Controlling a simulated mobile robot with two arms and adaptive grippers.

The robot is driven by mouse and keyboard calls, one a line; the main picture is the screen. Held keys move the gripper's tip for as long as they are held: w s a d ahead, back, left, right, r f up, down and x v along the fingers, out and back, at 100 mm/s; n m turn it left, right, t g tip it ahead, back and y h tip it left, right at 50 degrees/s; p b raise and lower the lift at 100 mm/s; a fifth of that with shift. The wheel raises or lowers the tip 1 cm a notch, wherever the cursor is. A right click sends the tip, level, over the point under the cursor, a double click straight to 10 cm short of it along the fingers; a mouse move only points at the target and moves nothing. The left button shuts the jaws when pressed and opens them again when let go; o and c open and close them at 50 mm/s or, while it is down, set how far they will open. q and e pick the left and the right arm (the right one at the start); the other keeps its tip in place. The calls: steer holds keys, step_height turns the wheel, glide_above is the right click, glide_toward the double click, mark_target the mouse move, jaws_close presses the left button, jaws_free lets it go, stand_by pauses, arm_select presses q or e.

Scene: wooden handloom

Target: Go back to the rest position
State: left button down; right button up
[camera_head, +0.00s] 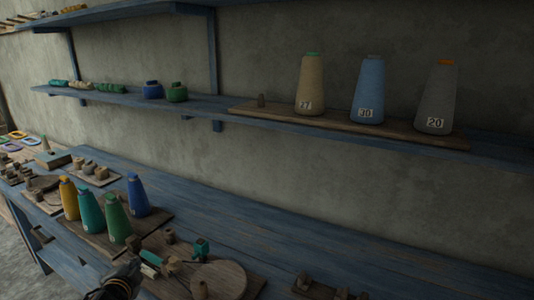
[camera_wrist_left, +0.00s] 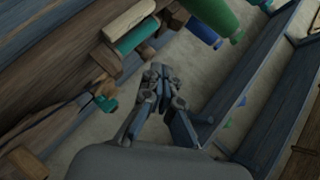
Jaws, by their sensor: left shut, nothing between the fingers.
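My left gripper (camera_head: 122,276) shows at the lower left of the head view, dark and partly cut off by the bottom edge, beside the front of the blue workbench (camera_head: 300,246). In the left wrist view its fingers (camera_wrist_left: 158,73) are shut together with nothing between them. They stand clear of the things around them, over a pale floor. My right gripper is in neither view.
Yellow, teal, green and blue cones, such as the green one (camera_head: 117,219), stand on a bench board. A round wooden disc (camera_head: 219,279) and small parts lie nearby. Above, a wall shelf (camera_head: 205,102) bears three large cones, including a blue one (camera_head: 369,88). The bench's right middle is bare.

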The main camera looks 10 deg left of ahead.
arm_select(q)
steer(key=s+d+f+n+g+h, duration=0.2)
steer(key=s+d+f+n+g, duration=0.15)
steer(key=s+d+f, duration=0.75)
steer(key=s+d+f+n+g+h, duration=0.1)
steer(key=s+d+n+g, duration=0.3)
steer(key=s, duration=0.7)
steer(key=s+d+g+h, duration=0.2)
steer(key=s+d, duration=0.4)
steer(key=s, duration=0.5)
step_height(320, 180, down, 28)
steer(key=s+g, duration=0.1)
steer(key=s, duration=0.1)
steer(key=s+a+f+g, duration=0.1)
steer(key=s+a+f, duration=0.2)
steer(key=s+f, duration=1.1)
steer(key=shift+s+a+f+y, duration=0.2)
steer(key=shift+s+f+y, duration=0.1)
steer(key=shift+s, duration=0.65)
